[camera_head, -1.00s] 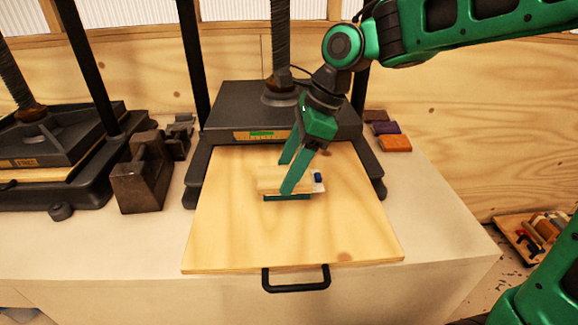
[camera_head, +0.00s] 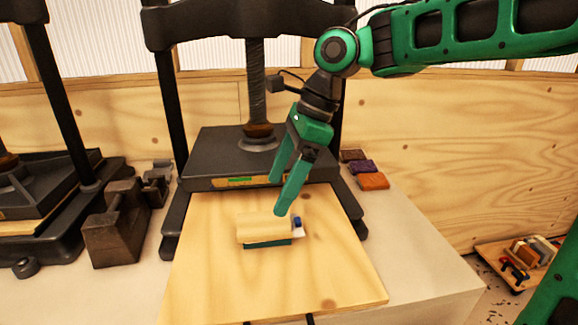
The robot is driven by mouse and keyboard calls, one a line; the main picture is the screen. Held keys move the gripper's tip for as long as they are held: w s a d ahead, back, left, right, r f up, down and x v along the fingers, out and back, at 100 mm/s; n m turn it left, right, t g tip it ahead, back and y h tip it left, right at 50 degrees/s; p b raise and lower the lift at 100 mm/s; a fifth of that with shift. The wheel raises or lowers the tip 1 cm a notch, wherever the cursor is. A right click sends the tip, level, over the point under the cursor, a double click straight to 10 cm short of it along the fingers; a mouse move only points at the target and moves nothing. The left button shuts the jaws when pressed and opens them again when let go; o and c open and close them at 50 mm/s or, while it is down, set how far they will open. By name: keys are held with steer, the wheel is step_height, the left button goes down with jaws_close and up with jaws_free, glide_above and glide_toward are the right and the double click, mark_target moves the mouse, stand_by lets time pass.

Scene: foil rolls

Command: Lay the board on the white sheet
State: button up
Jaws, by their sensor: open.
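The small pale wooden board (camera_head: 262,229) lies flat on top of a small stack on the plywood platen. A white sheet (camera_head: 299,230) shows under it at its right end, and most of the sheet is hidden by the board. A teal layer (camera_head: 268,243) shows below the sheet at the front. My gripper (camera_head: 279,195) is open and empty, tilted, with its fingertips just above and behind the board's right part. It seems to be clear of the board.
The plywood platen (camera_head: 270,280) slopes out in front of a dark press (camera_head: 245,165) with upright posts and a screw. A small blue piece (camera_head: 297,221) is at the sheet's right end. Dark metal weights (camera_head: 115,225) stand left; coloured blocks (camera_head: 373,181) lie right.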

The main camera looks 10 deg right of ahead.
steer(key=shift+v, duration=2.25)
steer(key=shift+d, duration=0.1)
steer(key=s+d+f+n+t+h, duration=0.1)
steer(key=d+f+n, duration=0.3)
steer(key=d, duration=0.6)
steer(key=s+d+f+n+h, duration=0.1)
steer(key=s+d+f+n, duration=0.3)
steer(key=s+d, duration=0.6)
steer(key=s+d+f+n+g+h, duration=0.1)
steer(key=s+d+f+n, duration=0.3)
steer(key=s+d+f, duration=0.5)
steer(key=shift+s+d+f+h, duration=0.25)
steer(key=shift+s+d+h, duration=0.1)
steer(key=shift+d+h, duration=0.45)
steer(key=shift+w+f, duration=0.25)
steer(key=shift+w, duration=0.4)
